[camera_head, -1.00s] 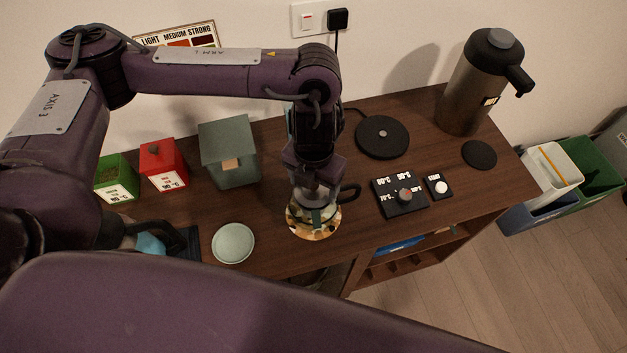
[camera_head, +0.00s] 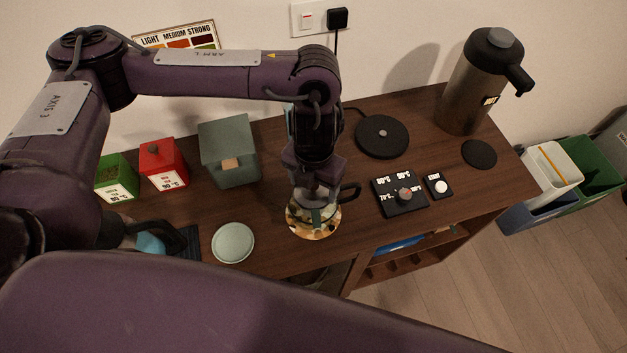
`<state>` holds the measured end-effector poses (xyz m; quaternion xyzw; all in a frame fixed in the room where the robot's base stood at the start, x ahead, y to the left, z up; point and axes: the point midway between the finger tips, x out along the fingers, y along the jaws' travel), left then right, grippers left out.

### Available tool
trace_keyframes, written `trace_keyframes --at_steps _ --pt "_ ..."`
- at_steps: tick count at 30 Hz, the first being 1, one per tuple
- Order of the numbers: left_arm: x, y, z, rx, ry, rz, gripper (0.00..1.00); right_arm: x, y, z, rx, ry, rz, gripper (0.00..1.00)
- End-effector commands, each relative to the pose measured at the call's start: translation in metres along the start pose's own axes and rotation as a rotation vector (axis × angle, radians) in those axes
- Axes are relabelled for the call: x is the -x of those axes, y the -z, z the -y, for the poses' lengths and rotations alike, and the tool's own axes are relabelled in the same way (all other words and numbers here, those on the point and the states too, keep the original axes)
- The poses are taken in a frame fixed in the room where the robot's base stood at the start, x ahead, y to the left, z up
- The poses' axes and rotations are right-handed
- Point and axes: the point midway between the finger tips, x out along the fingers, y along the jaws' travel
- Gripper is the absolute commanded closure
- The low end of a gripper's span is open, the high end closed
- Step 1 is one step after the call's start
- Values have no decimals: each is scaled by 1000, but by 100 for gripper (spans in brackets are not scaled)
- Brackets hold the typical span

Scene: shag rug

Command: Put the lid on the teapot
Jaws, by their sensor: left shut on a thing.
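The teapot (camera_head: 301,214) is a small glass pot with a dark handle pointing right. It stands upright on a round patterned trivet (camera_head: 328,229) near the front edge of the wooden counter. My left gripper (camera_head: 316,192) points straight down over the teapot's mouth, shut on the lid. The fingers and wrist hide most of the lid, so I cannot tell whether it touches the rim. My right gripper is not in view.
Left of the teapot are a pale saucer (camera_head: 233,243), a grey-green canister (camera_head: 231,167), and red (camera_head: 162,165) and green (camera_head: 116,180) boxes. To the right are a round black base (camera_head: 382,138), a control panel (camera_head: 390,206) and a tall flask (camera_head: 468,97).

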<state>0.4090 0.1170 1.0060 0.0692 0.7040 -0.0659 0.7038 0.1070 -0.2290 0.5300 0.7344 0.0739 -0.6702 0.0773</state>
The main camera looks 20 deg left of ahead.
Motion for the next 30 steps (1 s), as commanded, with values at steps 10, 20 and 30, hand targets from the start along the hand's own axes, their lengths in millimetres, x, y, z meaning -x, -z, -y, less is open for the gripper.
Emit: trace_keyframes --at_steps 10,20,30 --pt "0 0 0 0 0 0 22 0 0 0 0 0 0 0" --pt "0 0 0 0 0 0 3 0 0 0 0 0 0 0" --pt "2 0 0 0 0 0 0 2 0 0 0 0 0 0"
